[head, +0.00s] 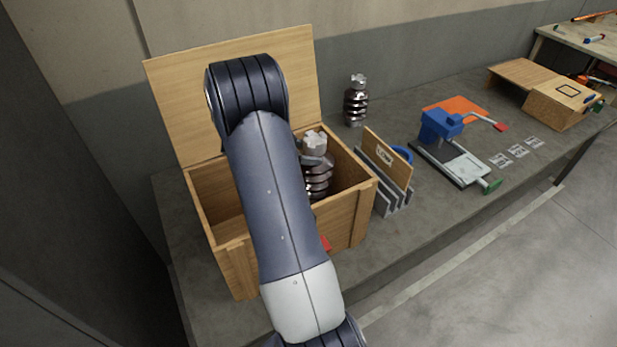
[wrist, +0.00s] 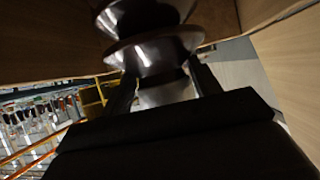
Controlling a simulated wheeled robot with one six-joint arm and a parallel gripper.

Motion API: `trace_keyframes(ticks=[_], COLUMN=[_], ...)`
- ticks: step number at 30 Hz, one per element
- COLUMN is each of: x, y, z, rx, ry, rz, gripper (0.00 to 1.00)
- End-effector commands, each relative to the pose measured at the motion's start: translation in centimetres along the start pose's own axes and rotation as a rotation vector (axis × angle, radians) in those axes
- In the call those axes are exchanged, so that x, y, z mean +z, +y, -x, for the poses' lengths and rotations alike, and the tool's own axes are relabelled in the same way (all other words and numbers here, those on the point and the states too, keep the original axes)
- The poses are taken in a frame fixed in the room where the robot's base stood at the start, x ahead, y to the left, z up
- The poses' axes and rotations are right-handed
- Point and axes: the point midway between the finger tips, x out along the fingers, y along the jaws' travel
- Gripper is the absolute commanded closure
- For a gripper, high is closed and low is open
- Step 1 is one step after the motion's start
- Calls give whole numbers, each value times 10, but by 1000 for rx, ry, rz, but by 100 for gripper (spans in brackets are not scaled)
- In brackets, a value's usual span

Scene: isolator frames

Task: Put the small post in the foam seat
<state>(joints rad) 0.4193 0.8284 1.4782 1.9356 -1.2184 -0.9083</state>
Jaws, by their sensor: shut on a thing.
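A dark brown ribbed post (head: 318,178) with a pale metal cap stands about upright within the open wooden crate (head: 235,262), partly behind my arm. In the wrist view a brown ribbed post (wrist: 150,52), apparently the same one, is between the dark fingers of my gripper (wrist: 162,92), which is shut on its pale metal end. Wooden walls show on both sides of it there. I cannot see the foam seat, nor whether the post touches the crate floor.
The crate's raised lid (head: 180,105) stands behind it. Another brown post (head: 356,100) stands on the bench (head: 195,305) near the wall. Right of the crate are a grey slotted rack (head: 388,187) with a labelled board, a blue clamp device (head: 440,125) and an orange mat (head: 470,105).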

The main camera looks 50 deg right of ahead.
Motion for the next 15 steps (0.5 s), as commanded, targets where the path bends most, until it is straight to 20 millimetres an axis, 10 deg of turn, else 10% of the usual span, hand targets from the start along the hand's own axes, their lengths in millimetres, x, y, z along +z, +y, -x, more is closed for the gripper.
trace_keyframes(ticks=[15], x=[37], y=[-2], z=[-21], rx=[-5], ry=[7], rz=[-3], gripper=[100])
